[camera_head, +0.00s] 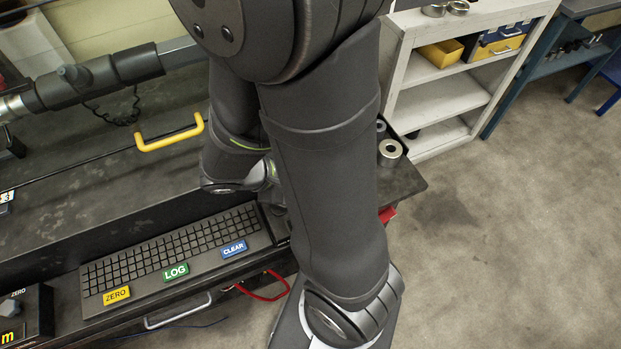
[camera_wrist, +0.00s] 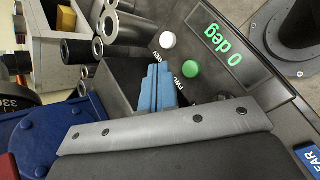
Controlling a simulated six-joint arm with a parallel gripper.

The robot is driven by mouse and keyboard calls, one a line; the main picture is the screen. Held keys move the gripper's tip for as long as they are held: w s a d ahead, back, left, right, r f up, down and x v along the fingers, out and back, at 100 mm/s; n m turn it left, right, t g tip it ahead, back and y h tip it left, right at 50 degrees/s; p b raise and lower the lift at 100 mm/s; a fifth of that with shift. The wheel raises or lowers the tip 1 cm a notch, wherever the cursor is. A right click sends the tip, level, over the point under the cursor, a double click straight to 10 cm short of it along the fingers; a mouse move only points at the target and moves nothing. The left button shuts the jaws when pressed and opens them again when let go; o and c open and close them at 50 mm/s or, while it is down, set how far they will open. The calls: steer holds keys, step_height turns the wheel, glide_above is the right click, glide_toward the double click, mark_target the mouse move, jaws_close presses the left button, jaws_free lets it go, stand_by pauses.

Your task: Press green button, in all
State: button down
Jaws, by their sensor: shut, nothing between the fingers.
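The green button (camera_wrist: 190,68) is a round green cap on a dark control box in the wrist view. It sits beside a white round button (camera_wrist: 168,40) and below a display (camera_wrist: 222,44) that reads "0 deg" in green. My gripper (camera_wrist: 159,69) shows as two blue fingers lying together, with nothing between them. Its tips are just left of the green button in the picture; whether they touch the box I cannot tell. In the head view my arm hides the gripper and the buttons.
Several metal sockets (camera_wrist: 120,28) stand beside the control box. A white shelf (camera_head: 450,95) stands behind, with open floor to the right.

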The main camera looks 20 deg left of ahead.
steer(key=shift+f, duration=2)
steer(key=shift+f, duration=0.15)
stand_by(0.4)
steer(key=shift+f, duration=0.3)
steer(key=shift+f, duration=0.4)
stand_by(0.7)
steer(key=shift+r, duration=0.95)
steer(key=shift+r, duration=2.4)
